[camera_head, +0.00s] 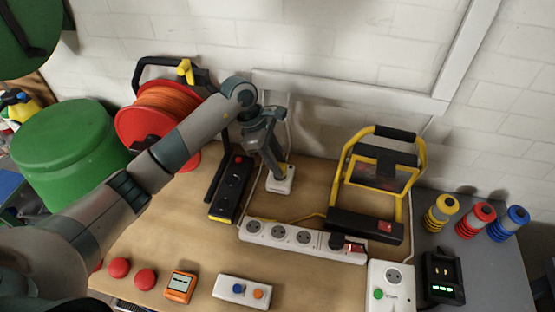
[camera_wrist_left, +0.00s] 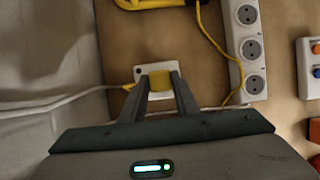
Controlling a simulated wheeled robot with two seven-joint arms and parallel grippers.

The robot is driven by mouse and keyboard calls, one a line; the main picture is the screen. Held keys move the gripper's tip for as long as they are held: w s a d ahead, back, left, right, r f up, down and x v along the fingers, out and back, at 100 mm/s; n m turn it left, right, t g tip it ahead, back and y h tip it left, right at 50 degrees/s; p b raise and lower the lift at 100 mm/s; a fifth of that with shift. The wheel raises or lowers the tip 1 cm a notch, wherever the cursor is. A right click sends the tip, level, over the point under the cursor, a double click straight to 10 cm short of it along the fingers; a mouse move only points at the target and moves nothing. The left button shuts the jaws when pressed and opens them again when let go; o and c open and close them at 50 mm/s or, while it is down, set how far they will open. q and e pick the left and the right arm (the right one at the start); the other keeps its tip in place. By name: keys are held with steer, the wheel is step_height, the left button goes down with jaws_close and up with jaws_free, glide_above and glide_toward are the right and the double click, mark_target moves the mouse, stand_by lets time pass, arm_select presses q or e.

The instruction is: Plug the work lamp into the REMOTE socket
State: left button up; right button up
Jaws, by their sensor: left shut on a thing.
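The work lamp (camera_head: 385,180) has a yellow frame and stands at the right of the bench; its yellow frame also shows in the left wrist view (camera_wrist_left: 150,3). A thin yellow cord runs from it behind the power strip. My left gripper (camera_head: 281,176) is shut on a yellow plug (camera_wrist_left: 159,80). The plug is at the face of a small white socket box (camera_head: 279,185), which also shows in the left wrist view (camera_wrist_left: 139,73). The fingers hide how deep the plug sits. I cannot read a REMOTE label. My right gripper is not in view.
A white power strip (camera_head: 262,232) with a dark plug at its right end lies in front. A black unit (camera_head: 231,188) stands left of the socket box. A two-button box (camera_head: 242,291), an orange meter (camera_head: 180,287) and a white socket unit (camera_head: 391,289) are nearer.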

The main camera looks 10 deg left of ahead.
arm_select(q)
steer(key=shift+b, duration=1.2)
stand_by(2.6)
steer(key=shift+f+b, duration=0.65)
steer(key=o, duration=1)
steer(key=shift+o, duration=0.2)
steer(key=shift+r, duration=0.15)
